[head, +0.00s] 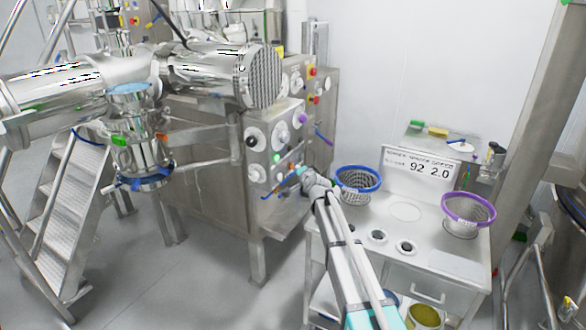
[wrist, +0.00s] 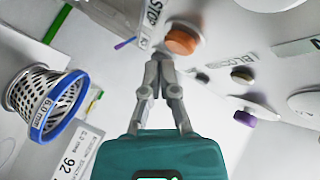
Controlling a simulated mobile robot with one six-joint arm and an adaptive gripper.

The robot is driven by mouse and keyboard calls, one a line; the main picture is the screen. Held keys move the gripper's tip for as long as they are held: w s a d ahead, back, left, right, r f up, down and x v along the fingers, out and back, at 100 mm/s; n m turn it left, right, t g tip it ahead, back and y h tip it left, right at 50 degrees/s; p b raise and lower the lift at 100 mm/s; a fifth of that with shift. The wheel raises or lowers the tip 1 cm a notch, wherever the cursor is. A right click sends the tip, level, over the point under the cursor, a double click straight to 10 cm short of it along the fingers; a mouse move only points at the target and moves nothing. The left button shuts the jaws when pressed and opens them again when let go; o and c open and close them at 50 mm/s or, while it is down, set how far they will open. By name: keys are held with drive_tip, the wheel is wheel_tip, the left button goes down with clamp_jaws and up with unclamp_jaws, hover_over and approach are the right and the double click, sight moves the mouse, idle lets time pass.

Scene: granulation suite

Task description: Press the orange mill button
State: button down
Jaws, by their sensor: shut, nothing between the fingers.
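The orange mill button (wrist: 182,40) is a round, short knob on a pale panel in the wrist view, beside a label reading STOP. My gripper (wrist: 163,57) is shut and empty, its fingertips just below the button's lower left edge in the picture. I cannot tell whether they touch it. In the head view my gripper (head: 305,177) is in front of the steel machine's control panel (head: 258,135). The arm and gripper hide part of the panel's lower right there, and the button is too small to make out surely.
A purple-rimmed basket (head: 468,212) is further right. A dark knob (wrist: 242,75) and a purple-tipped knob (wrist: 244,118) neighbour the button. Open floor (head: 210,285) lies left.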

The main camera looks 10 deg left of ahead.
drive_tip(key=shift+w+a, duration=0.3)
drive_tip(key=shift+a, duration=0.5)
idle(1.2)
drive_tip(key=shift+d, duration=0.1)
idle(0.3)
drive_tip(key=shift+s+d, duration=0.3)
drive_tip(key=shift+d, duration=0.45)
drive_tip(key=shift+d, duration=0.1)
drive_tip(key=d, duration=0.1)
drive_tip(key=s+d, duration=0.1)
drive_tip(key=d, duration=0.2)
drive_tip(key=shift+s+d, duration=0.25)
drive_tip(key=shift+s, duration=0.1)
idle(0.8)
drive_tip(key=s+d+f+n+g+h, duration=0.2)
drive_tip(key=s+d+f+g, duration=0.2)
drive_tip(key=s+d, duration=0.4)
drive_tip(key=s+d+f+n+g+h, duration=0.2)
drive_tip(key=s+d+f+g, duration=0.3)
drive_tip(key=s, duration=1.4)
drive_tip(key=s+d+f+n+g+h, duration=0.2)
drive_tip(key=s+d+f+g, duration=0.2)
drive_tip(key=s+d, duration=0.9)
drive_tip(key=shift+s+f+g+h, duration=0.25)
drive_tip(key=shift+f+g+h, duration=0.15)
drive_tip(key=shift+f, duration=0.3)
